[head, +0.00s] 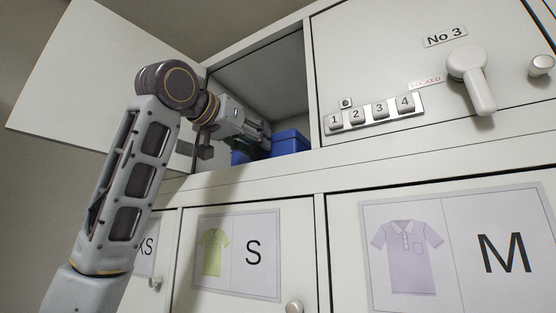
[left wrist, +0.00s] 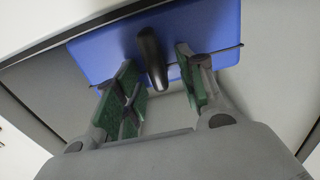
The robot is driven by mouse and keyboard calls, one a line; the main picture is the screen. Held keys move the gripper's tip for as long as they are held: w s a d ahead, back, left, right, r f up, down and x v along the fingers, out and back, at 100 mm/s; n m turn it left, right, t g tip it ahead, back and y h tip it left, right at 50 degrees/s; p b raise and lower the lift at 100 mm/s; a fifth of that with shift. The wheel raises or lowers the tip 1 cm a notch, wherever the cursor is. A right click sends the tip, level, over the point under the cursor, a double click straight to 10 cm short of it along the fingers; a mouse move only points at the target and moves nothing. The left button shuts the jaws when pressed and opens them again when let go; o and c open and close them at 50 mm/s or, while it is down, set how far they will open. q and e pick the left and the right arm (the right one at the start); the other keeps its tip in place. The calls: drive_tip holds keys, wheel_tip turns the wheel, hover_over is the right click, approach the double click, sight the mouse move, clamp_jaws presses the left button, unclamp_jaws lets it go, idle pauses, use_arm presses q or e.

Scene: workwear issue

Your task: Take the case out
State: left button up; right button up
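A blue case (head: 290,143) stands inside an open locker compartment, partly hidden behind my left gripper. In the left wrist view the case (left wrist: 210,35) shows a blue face with a dark handle (left wrist: 151,58) sticking out from it. My left gripper (head: 262,137) reaches into the compartment. In the left wrist view its two green-padded fingers (left wrist: 160,88) are apart, one on each side of the handle, with gaps between pads and handle. My right gripper is in neither view.
The compartment's door (head: 95,75) stands open at the left. To the right is a shut door labelled No 3 with a lever handle (head: 472,80), a LOCKED sign and a numbered button panel (head: 374,110). Shut lockers marked XS, S (head: 237,252) and M (head: 455,245) lie below.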

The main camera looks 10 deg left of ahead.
use_arm(q)
drive_tip(key=shift+w, duration=0.15)
idle(0.3)
clamp_jaws()
